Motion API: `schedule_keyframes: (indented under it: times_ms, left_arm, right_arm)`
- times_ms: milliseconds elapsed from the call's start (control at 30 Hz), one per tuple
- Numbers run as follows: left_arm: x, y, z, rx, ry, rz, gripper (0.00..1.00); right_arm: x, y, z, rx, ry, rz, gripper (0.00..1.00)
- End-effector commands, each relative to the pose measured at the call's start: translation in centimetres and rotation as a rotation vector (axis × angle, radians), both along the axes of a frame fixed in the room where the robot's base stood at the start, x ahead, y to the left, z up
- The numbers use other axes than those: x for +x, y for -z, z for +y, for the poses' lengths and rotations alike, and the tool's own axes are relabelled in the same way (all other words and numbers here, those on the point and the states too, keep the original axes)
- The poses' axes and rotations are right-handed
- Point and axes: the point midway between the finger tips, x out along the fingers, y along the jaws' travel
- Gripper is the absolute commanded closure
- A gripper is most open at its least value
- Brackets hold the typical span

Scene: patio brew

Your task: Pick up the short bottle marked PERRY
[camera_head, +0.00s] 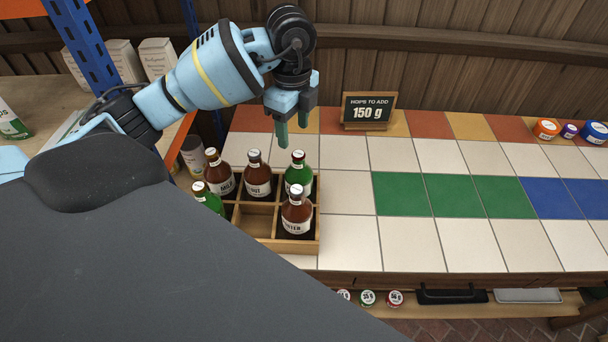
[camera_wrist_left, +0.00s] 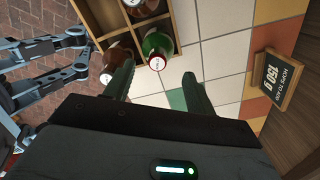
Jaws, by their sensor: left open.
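A wooden crate (camera_head: 268,243) on the tiled bench holds several bottles. A green bottle (camera_head: 299,176) stands upright in its back right compartment, and it also shows in the left wrist view (camera_wrist_left: 157,44). Another green bottle (camera_head: 208,198) is at the front left, partly hidden by my dark body. The green bottles' labels are too small or hidden to read, so I cannot tell which is marked PERRY. My left gripper (camera_head: 293,124) is open and empty, above and behind the crate, apart from the bottles. In the left wrist view its fingers (camera_wrist_left: 159,88) are spread below the green bottle's cap.
Brown bottles (camera_head: 257,180) (camera_head: 296,214) fill other compartments; one front compartment is empty. A sign reading 150 g (camera_head: 368,110) stands behind the crate. Coloured tins (camera_head: 547,129) sit far right. The tiles right of the crate are clear. My arm links show at left in the wrist view.

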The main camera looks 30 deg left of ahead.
Motion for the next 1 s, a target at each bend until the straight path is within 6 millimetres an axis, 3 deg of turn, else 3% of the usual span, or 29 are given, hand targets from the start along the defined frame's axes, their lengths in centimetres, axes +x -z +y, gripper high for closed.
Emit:
schedule_keyframes:
  times_ms: [267, 500, 800, 1000]
  left_arm:
    - [0.0, 2.3, -0.1, -0.002, 0.001, 0.003, 0.45]
    - [0.0, 3.0, -0.3, -0.003, 0.003, 0.002, 0.45]
    - [0.1, 6.9, -1.2, -0.002, 0.002, 0.002, 0.45]
    - [0.1, 7.9, -1.2, -0.003, 0.003, 0.000, 0.45]
  right_arm:
    - [-2.6, 1.4, 0.1, 0.001, 0.004, 0.059, 0.48]
    - [-2.0, 1.1, 0.2, 0.004, 0.007, 0.046, 0.48]
    - [-1.6, 0.8, 0.2, 0.004, 0.007, 0.037, 0.48]
    - [-1.6, 0.9, 0.1, 0.002, 0.003, 0.035, 0.48]
